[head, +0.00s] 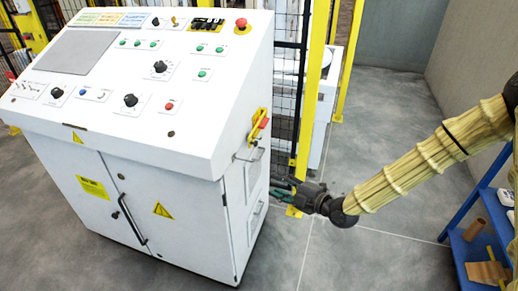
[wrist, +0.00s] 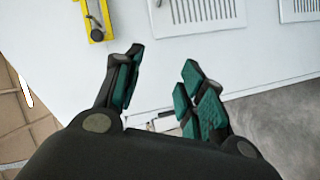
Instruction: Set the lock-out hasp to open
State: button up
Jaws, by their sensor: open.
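On the right side of the white control cabinet (head: 232,215) is a yellow fitting with a red part, which looks like the lock-out hasp (head: 257,127). Its exact position is too small to tell. In the wrist view a yellow piece with a dark round knob, likely part of the same hasp (wrist: 94,14), shows at the top left, cut by the picture edge. My gripper (head: 284,188) is below and right of the fitting, beside the cabinet's side. In the wrist view my gripper (wrist: 161,66) is open and empty, its green-padded fingers apart from the yellow piece.
Vent grilles (wrist: 203,10) are on the white panel at the top of the wrist view. A yellow post (head: 312,90) and black mesh fence stand behind the cabinet. A blue shelf (head: 468,250) is at the right. Grey floor between is clear.

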aim_at(257, 144)
jog(key=w+d+r+n+t+y, duration=0.1)
jog(key=w+r+n+y, duration=0.1)
jog(key=w+r+n, duration=0.45)
jog(key=shift+m, duration=0.85)
jog(key=x, duration=0.3)
jog(key=r+p+x, duration=0.1)
jog(key=x, duration=0.2)
jog(key=s+a+x, duration=0.1)
jog(key=x, duration=0.2)
jog(key=shift+r+p, duration=0.3)
jog(key=shift+c, duration=0.4)
grip_shut()
